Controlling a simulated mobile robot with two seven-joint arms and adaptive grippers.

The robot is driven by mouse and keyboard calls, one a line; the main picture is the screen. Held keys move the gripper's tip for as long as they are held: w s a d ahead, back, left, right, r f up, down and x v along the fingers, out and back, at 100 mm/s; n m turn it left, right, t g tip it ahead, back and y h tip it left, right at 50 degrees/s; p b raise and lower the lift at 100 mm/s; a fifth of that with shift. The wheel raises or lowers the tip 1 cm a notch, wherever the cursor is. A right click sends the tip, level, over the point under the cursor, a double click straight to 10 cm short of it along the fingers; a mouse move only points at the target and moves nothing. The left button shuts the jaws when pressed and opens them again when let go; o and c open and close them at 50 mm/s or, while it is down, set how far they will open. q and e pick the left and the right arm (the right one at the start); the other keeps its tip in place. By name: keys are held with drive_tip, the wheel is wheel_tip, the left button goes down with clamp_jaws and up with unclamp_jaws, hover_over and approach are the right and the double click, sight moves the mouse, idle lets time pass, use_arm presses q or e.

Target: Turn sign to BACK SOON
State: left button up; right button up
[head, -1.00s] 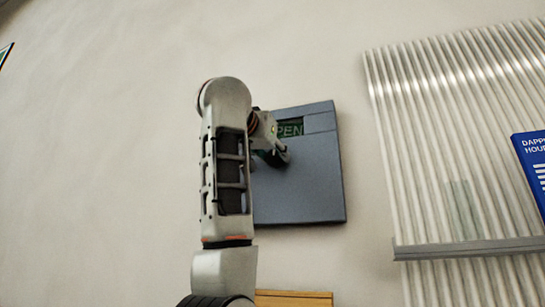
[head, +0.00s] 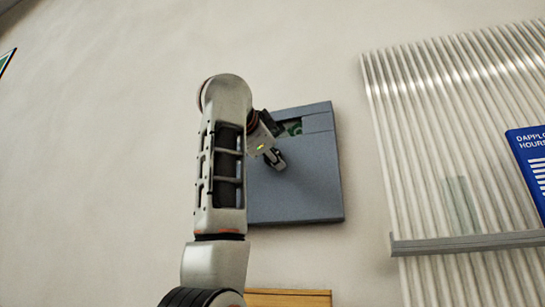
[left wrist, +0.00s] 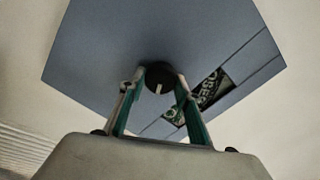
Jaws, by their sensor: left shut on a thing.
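The sign is a square blue-grey panel (head: 310,185) on the wall, with a small dark window (head: 293,128) near its top edge. My left arm covers part of the panel and window in the head view. The left wrist view shows a round black knob (left wrist: 158,76) with a white mark on the panel. My left gripper (left wrist: 160,82) is shut on this knob, one finger on each side. The window (left wrist: 208,91) also shows there with pale letters on green, tilted and partly cut off; I cannot read the whole word. My right gripper is not in view.
A ribbed white panel (head: 430,150) with a grey rail (head: 465,243) stands to the right. A blue hours sign (head: 530,165) is at the right edge. A wooden piece (head: 290,298) lies below the panel. The wall left of my arm is mostly bare.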

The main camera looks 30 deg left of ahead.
use_arm(q)
drive_tip(key=m, duration=0.8)
drive_tip(key=m+p, duration=0.1)
drive_tip(key=m, duration=0.7)
drive_tip(key=m+p, duration=0.1)
drive_tip(key=m, duration=0.6)
drive_tip(key=shift+a+f+m, duration=0.15)
drive_tip(key=shift+f+m, duration=0.25)
drive_tip(key=shift+p, duration=0.3)
drive_tip(key=o, duration=1.1)
drive_tip(key=shift+s, duration=0.1)
drive_tip(key=v, duration=1.1)
drive_tip(key=shift+s, duration=0.4)
